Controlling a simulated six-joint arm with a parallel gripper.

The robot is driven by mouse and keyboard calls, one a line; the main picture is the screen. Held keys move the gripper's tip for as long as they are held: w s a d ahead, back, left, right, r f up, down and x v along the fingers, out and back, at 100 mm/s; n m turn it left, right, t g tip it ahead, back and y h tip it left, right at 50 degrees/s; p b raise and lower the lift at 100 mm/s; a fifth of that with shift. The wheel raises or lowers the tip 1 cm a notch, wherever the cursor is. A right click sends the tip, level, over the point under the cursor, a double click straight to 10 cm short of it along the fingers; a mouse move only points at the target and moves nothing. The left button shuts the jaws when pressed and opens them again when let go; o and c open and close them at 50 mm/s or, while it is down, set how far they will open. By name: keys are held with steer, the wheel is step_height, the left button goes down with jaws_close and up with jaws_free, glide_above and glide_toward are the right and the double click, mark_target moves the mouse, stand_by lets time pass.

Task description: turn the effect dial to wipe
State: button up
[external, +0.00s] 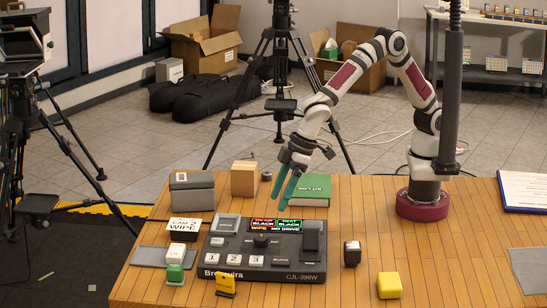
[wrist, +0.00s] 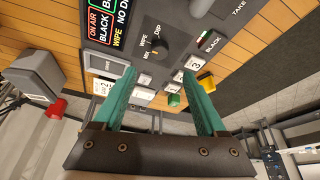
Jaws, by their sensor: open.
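The effect dial (external: 261,241) is a round black knob on the dark grey switcher console (external: 219,258). In the wrist view the dial (wrist: 160,46) has small labels around it reading WIPE, DIP and MIX. A small pale mark shows near its lower edge; I cannot tell clearly which label it points to. My gripper (external: 284,190) has teal fingers, open and empty, above and behind the console. In the wrist view the dial lies beyond the fingertips of my gripper (wrist: 159,75), apart from them.
The console carries white numbered buttons (external: 230,260) and a black lever block (external: 311,237). A green book (external: 302,190) and grey box (external: 192,194) lie behind it. Small blocks and a card stand left.

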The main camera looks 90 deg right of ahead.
steer(key=v, duration=0.5)
steer(key=s+d+r+m+g+h, duration=0.15)
steer(key=s+d, duration=0.25)
steer(key=d, duration=0.5)
steer(key=s+d+r+m+y, duration=0.1)
steer(key=s+d+r+m, duration=0.2)
steer(key=d, duration=0.5)
steer(key=s+d+f+m+g, duration=0.1)
steer(key=s+d, duration=0.3)
steer(key=s, duration=0.5)
steer(key=s+d+f+m+g, duration=0.1)
steer(key=s+d+m+g, duration=0.1)
steer(key=s, duration=0.8)
steer(key=shift+s+d+m+y, duration=0.15)
steer(key=shift+d+m+y, duration=0.3)
steer(key=shift+d+m, duration=0.45)
